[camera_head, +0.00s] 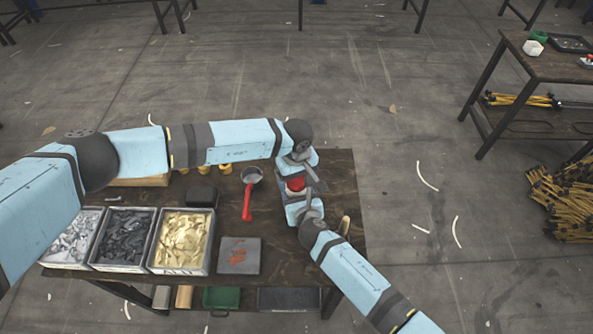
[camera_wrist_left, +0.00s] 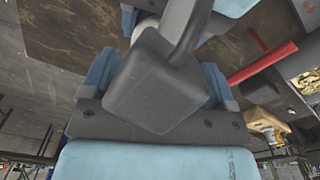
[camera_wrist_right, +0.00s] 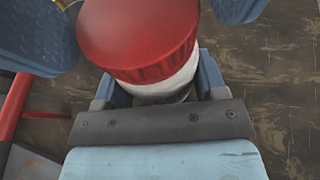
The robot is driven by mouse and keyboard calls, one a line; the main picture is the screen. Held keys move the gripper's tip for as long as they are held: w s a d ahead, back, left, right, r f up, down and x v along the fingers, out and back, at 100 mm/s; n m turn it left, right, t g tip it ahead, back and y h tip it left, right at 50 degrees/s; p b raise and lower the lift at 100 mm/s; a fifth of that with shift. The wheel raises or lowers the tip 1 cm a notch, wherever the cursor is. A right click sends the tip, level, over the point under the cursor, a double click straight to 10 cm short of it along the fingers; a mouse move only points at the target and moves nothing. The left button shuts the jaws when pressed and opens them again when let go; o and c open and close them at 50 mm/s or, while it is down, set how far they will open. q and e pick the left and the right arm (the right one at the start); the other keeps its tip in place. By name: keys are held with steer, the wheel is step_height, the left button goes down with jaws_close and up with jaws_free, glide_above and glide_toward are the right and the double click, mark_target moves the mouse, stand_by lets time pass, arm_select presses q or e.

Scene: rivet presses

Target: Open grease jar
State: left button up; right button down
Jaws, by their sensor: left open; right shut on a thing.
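The grease jar has a red lid (camera_head: 295,184) and a white body (camera_wrist_right: 160,85). The lid fills the top middle of the right wrist view (camera_wrist_right: 140,35) and sits on the body. My right gripper (camera_head: 300,201) is shut on the jar's body, its fingers on both sides below the lid. My left gripper (camera_head: 300,168) is open close to the jar from the far side, with its blue fingers apart at the left and right of the lid in the right wrist view. A dark grey block hides most of the jar in the left wrist view, leaving a small whitish part at the top.

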arm_select(q)
steer(key=c, duration=0.9)
steer(key=n, duration=0.6)
steer(key=shift+n, duration=0.4)
steer(key=shift+c, duration=0.2)
steer(key=o, duration=1)
steer(key=shift+r, duration=0.1)
